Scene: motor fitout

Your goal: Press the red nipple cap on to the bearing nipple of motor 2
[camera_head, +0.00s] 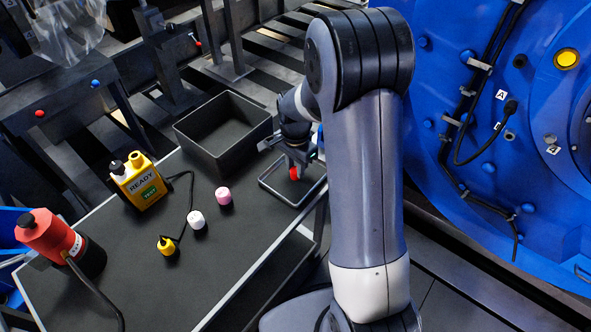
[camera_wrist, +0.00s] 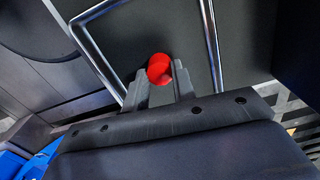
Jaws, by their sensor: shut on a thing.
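The red nipple cap (camera_head: 293,173) is between the fingertips of my gripper (camera_head: 296,165) at the shallow tray. In the wrist view the round red cap (camera_wrist: 160,70) sits between the two fingers of my gripper (camera_wrist: 160,80), which are shut on it. The shallow tray (camera_head: 297,201) has a bright rim and lies under the cap; I cannot tell whether the cap touches its floor. The blue motor (camera_head: 440,120) stands at the right, with a yellow cap (camera_head: 567,58) on its face. I cannot make out a bearing nipple or a motor number.
A deep black bin (camera_head: 222,135) stands behind the tray. The bench's front is clear.

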